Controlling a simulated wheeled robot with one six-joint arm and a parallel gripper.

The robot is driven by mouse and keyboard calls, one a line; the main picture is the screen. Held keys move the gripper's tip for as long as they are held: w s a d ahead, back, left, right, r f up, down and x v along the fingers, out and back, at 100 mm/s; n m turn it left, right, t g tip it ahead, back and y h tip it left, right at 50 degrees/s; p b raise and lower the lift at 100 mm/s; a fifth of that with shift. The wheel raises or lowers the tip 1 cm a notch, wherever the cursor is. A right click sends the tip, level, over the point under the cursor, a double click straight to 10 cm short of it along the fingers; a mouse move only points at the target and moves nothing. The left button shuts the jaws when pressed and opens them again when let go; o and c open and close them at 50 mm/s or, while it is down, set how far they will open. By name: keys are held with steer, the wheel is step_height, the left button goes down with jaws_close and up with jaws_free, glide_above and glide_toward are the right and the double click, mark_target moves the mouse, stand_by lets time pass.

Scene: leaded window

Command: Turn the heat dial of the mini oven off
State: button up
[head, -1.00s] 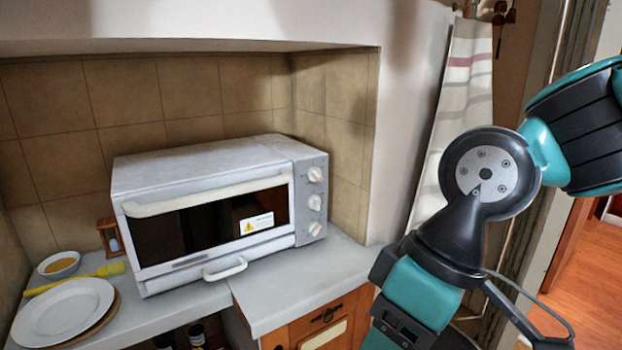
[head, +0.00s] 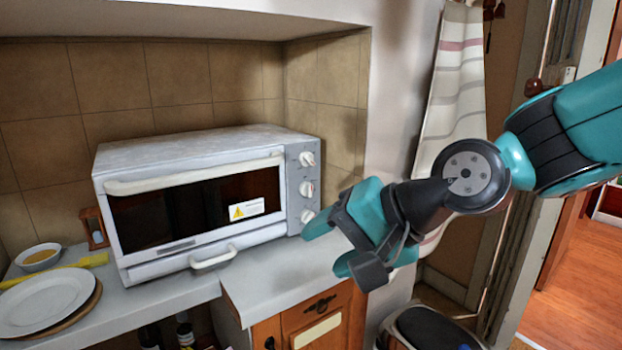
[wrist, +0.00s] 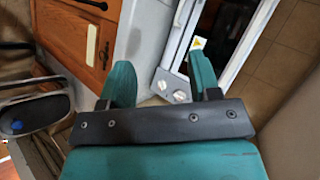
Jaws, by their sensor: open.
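The white mini oven (head: 190,147) stands on the counter in the tiled alcove, with its dark-windowed door shut. Its right-hand panel carries three white dials in a column: top (head: 307,159), middle (head: 306,188) and bottom (head: 307,216). I cannot tell from markings which is the heat dial. My teal gripper (head: 331,248) is open and empty, just right of and below the bottom dial, apparently apart from it. In the wrist view, two dials, one (wrist: 180,96) and another (wrist: 162,85), show between the open fingers; the nearer finger partly hides the panel.
A white plate (head: 40,303), a small bowl (head: 38,256) and a yellow utensil (head: 85,262) lie left of the oven. The grey counter (head: 275,275) in front of the dials is clear. A wooden cabinet (head: 330,318) is below. A striped curtain (head: 455,100) hangs at right.

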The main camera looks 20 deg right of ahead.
steer(key=w+d+m+t+b, duration=0.35)
steer(key=w+m+t, duration=0.3)
steer(key=m, duration=0.25)
steer(key=m+t+h+p, duration=0.2)
steer(key=m+t+p, duration=0.25)
steer(key=m, duration=0.45)
glide_toward(310, 159)
steer(key=shift+g, duration=0.3)
steer(key=p+x, duration=0.5)
steer(key=p, duration=0.1)
steer(key=r+p+x, duration=0.1)
steer(key=p+x, duration=0.2)
steer(key=p, duration=0.1)
steer(key=shift+w+a, duration=0.1)
steer(key=shift+w, duration=0.15)
steer(key=shift+w+a+f+p, duration=0.15)
steer(key=shift+w+f+p, duration=0.15)
steer(key=shift+w, duration=0.2)
steer(key=shift+r, duration=0.1)
steer(key=c, duration=0.9)
